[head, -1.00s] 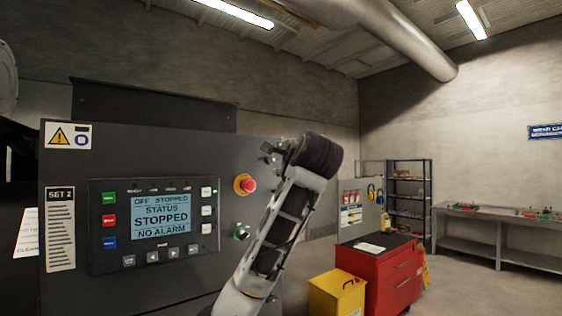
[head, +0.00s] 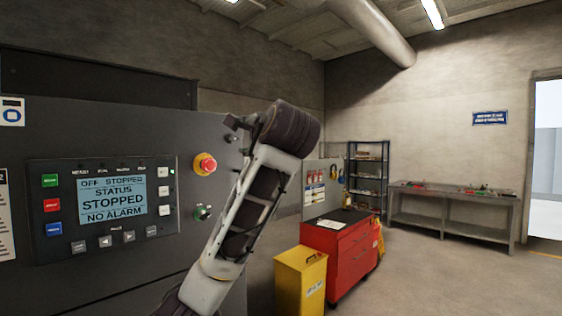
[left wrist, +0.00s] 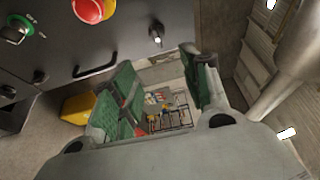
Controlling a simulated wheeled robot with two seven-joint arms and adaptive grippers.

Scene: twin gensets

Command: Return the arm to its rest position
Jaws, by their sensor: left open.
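My left arm rises from the bottom of the head view in front of the control panel's right side, bent at a dark joint near the top. My left gripper (head: 236,130) shows only as a small dark part beside that joint, partly hidden. In the left wrist view its two green-padded fingers (left wrist: 165,92) stand apart with nothing between them. The genset control panel (head: 105,205) has a screen (head: 111,196) reading "OFF STOPPED", "STATUS STOPPED" and "NO ALARM". A red stop button (head: 205,164) and a green-marked knob (head: 203,212) sit beside the arm. My right gripper is not seen.
A yellow bin (head: 301,281) and a red tool cabinet (head: 340,258) stand right of the arm. A shelf rack (head: 368,180) and a metal workbench (head: 452,208) stand at the back wall. The floor at the right is clear, leading to a doorway (head: 545,150).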

